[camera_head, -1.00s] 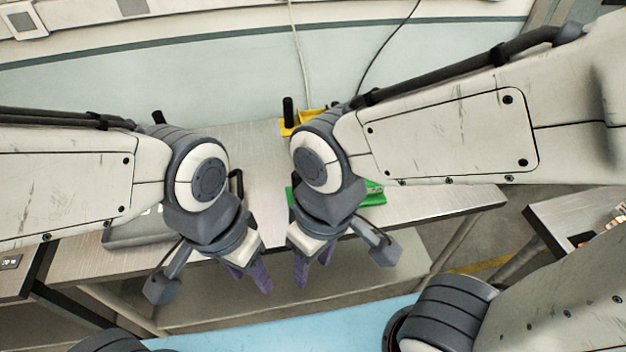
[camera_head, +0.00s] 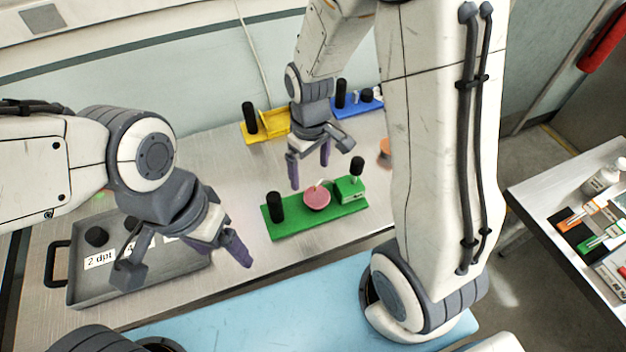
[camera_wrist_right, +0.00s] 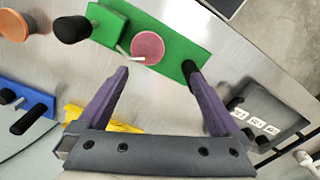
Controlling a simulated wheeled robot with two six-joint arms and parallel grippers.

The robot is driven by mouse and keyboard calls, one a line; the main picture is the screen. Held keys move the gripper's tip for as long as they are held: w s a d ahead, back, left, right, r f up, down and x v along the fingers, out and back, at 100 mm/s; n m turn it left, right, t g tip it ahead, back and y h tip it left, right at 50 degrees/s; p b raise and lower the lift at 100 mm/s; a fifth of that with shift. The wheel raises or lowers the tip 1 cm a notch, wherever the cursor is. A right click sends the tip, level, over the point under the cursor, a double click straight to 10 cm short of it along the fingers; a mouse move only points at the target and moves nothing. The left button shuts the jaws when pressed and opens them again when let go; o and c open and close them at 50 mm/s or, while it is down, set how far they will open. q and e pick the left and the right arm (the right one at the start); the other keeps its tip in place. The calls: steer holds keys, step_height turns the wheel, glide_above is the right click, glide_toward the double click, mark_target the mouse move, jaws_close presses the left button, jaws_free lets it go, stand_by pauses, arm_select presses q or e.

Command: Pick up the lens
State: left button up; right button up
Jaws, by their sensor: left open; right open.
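A pink disc (camera_head: 317,198) rests on the green module (camera_head: 345,209), between a black post and a small green block; it may be the lens, but I cannot tell for sure. It also shows in the right wrist view (camera_wrist_right: 148,47), ahead of the fingertips. A grey tray (camera_head: 66,284) at the left holds dark round pieces (camera_head: 97,237) beside white labels, one reading "2 dpt". My right gripper (camera_head: 309,172) is open and empty, above and behind the green module. My left gripper (camera_head: 228,250) hangs over the tray's right side, open and apparently empty.
A yellow module (camera_head: 275,122) and a blue module (camera_head: 362,106) stand at the back of the metal table. An orange disc (camera_head: 385,147) is partly hidden by my right arm. A side table (camera_head: 540,203) with small parts is at the right. Bare table lies between tray and green module.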

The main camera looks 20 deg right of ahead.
mark_target(317, 196)
steer(key=f, duration=0.2)
steer(key=d+f, duration=0.1)
steer(key=w+d+f, duration=0.1)
steer(key=f, duration=0.1)
steer(key=shift+f+p, duration=0.35)
steer(key=shift+f, duration=0.5)
step_height(317, 196, down, 4)
steer(key=shift+w+d+f+p, duration=0.1)
steer(key=shift+f+p, duration=0.05)
steer(key=shift+p, duration=0.9)
steer(key=shift+f, duration=0.4)
steer(key=shift+r, duration=0.1)
steer(key=c, duration=1.2)
